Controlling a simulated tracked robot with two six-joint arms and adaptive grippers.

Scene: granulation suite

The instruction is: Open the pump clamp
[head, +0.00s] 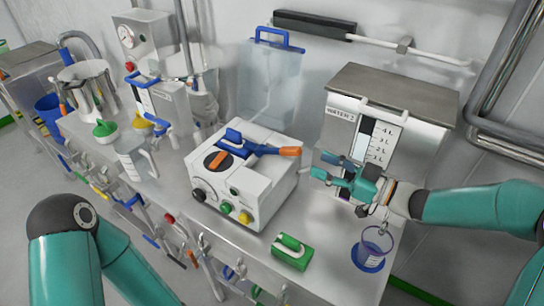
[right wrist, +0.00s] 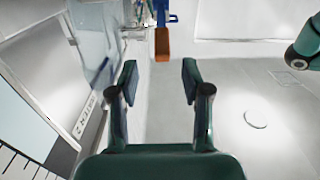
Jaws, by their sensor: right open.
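The pump (head: 245,180) is a white box on the steel bench, with a black dial, an orange selector and coloured buttons. Its clamp lever (head: 262,149) is blue with an orange end and lies across the top, pointing right. My right gripper (head: 323,167) is open and empty, just right of the orange end and apart from it. In the right wrist view the orange lever end (right wrist: 162,45) lies ahead, roughly centred between the spread fingertips of the right gripper (right wrist: 160,78). My left arm shows at the lower left in the head view; its gripper is out of view.
The WATER 2 tank (head: 345,115) stands behind my right gripper. A green-and-white block (head: 291,252) and a small beaker on a blue base (head: 372,249) are at the bench front.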

